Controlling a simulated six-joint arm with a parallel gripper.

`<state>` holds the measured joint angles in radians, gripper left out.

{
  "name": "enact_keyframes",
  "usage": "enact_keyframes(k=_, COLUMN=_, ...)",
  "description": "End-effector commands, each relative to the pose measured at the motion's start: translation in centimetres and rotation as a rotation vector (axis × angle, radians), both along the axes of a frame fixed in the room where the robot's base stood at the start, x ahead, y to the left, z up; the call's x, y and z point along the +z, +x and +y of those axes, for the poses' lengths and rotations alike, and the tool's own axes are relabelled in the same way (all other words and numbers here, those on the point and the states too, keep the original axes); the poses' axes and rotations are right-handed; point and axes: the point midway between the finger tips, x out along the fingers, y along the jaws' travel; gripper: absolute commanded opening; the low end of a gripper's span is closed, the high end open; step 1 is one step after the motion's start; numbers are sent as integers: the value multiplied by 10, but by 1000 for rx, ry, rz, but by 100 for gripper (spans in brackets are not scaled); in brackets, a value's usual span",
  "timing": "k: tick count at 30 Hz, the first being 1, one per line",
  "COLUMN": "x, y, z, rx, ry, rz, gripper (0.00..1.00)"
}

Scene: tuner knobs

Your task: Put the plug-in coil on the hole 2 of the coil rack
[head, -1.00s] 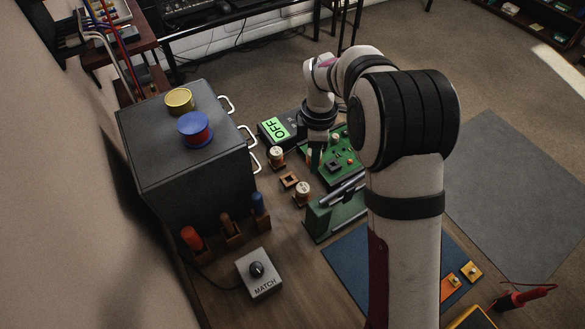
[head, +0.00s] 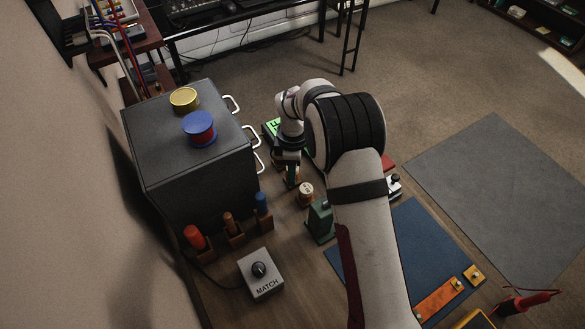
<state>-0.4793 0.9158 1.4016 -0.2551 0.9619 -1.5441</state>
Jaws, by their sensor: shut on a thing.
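My gripper (head: 288,164) points down over the middle of the coil row, between the grey cabinet and the green-ended stand. It is shut on a plug-in coil (head: 292,180), of which only a small orange-brown part shows below the fingers. The coil rack's hole 2, the middle socket, lies under or very near this coil and is hidden. I cannot tell whether the coil is in the hole or just above it. Another coil with a pale top (head: 306,192) stands upright in the nearer socket. The farther coil is hidden behind my gripper.
The grey cabinet (head: 190,150) with white handles stands close on the left. A green stand (head: 320,220) is at the right, partly behind my arm. Brown holders with red (head: 194,236) and blue (head: 262,202) pieces and a MATCH knob box (head: 261,273) are nearer.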

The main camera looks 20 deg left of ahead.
Motion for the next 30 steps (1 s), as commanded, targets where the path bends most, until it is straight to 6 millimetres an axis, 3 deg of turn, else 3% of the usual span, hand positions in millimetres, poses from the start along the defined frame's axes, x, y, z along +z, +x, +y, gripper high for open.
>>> enact_keyframes(k=6, x=-5, y=0, z=0, rx=-1, ry=0, rz=0, gripper=0)
enact_keyframes(k=7, x=-5, y=0, z=0, rx=-1, ry=0, rz=0, gripper=43)
enact_keyframes(k=12, x=-5, y=0, z=0, rx=0, ry=0, rz=0, gripper=71)
enact_keyframes(k=22, x=3, y=0, z=0, rx=0, ry=1, rz=-2, gripper=71)
enact_keyframes(k=30, x=77, y=1, z=0, rx=-1, ry=3, rz=-5, gripper=71)
